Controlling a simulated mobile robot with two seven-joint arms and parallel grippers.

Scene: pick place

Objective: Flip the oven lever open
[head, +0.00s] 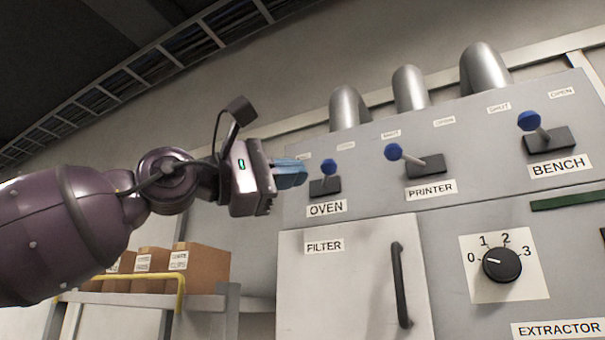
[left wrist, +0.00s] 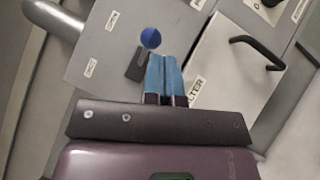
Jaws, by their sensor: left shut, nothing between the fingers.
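The oven lever has a round blue knob (head: 328,167) on a short stem over a dark base (head: 325,187), above the OVEN label (head: 326,208). The knob stands roughly over the base, unlike the left-leaning neighbouring levers; its exact position is hard to tell. My left gripper (head: 304,172) is shut and empty, its blue fingertips just left of the knob. In the left wrist view the fingertips (left wrist: 165,58) are close beside the knob (left wrist: 150,38) and the dark base (left wrist: 136,65). I cannot tell whether they touch. My right gripper is out of view.
The printer lever (head: 392,152) and bench lever (head: 529,120) are to the right on the same grey panel. Below are the FILTER door with a black handle (head: 399,285) and the extractor dial (head: 502,264). Cardboard boxes (head: 200,267) sit on a shelf at lower left.

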